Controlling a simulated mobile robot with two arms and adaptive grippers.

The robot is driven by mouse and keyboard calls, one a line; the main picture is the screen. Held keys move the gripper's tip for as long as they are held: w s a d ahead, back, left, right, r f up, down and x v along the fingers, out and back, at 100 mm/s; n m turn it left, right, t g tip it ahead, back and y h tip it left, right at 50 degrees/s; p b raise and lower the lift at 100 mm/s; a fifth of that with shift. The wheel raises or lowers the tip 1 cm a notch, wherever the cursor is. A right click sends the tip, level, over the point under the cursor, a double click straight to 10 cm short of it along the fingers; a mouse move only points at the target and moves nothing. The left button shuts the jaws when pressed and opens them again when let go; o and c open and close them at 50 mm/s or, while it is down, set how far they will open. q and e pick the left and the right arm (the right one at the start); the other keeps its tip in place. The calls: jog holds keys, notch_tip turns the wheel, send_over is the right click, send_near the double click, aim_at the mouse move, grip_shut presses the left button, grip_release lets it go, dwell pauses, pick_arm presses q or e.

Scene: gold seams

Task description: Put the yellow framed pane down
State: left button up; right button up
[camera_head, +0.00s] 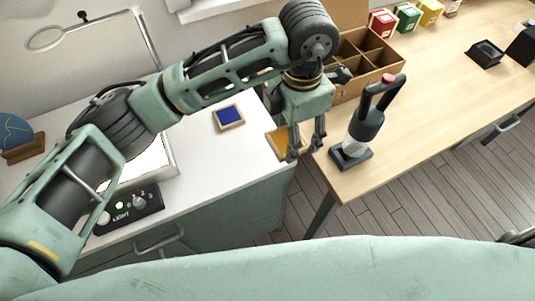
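The yellow framed pane (279,141) has a light wooden frame and lies flat at the right end of the white tabletop, close to its front corner. My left gripper (306,153) points down over the pane's right side. Its two dark fingers stand apart, so it looks open. One finger hides part of the pane, and whether it touches the frame cannot be told. My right gripper is not in view.
A blue framed pane (228,117) lies left on the white table (205,165). A lit light box (150,163) and control box (130,208) stand further left. On the wooden table are a dark lever tool (364,130), a divided box (365,60) and small coloured boxes (407,17).

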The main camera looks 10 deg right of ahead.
aim_at(274, 132)
pick_arm(q)
jog(key=w+a+f, duration=0.1)
jog(key=a+p, duration=0.1)
jog(key=w+a+f, duration=0.1)
jog(key=shift+w+a+f, duration=0.3)
jog(key=w+a+f, duration=0.1)
jog(key=w+a+f+p, duration=0.1)
jog(key=a, duration=0.1)
jog(key=w+a+f+p, duration=0.1)
jog(key=a, duration=0.1)
jog(key=shift+w+a+f, duration=0.15)
jog(key=shift+w+f, duration=0.15)
jog(key=shift+f, duration=0.1)
jog(key=shift+w+a+f, duration=0.2)
jog(key=shift+a+f, duration=0.05)
jog(key=shift+f, duration=0.15)
notch_tip(274, 132, down, 3)
jog(key=shift+f+p, duration=0.1)
jog(key=shift+p, duration=0.55)
jog(key=shift+f, duration=0.3)
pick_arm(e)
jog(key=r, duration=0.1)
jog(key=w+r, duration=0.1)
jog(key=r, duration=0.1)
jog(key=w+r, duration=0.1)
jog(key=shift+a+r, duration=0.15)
pick_arm(q)
jog(key=shift+f, duration=0.1)
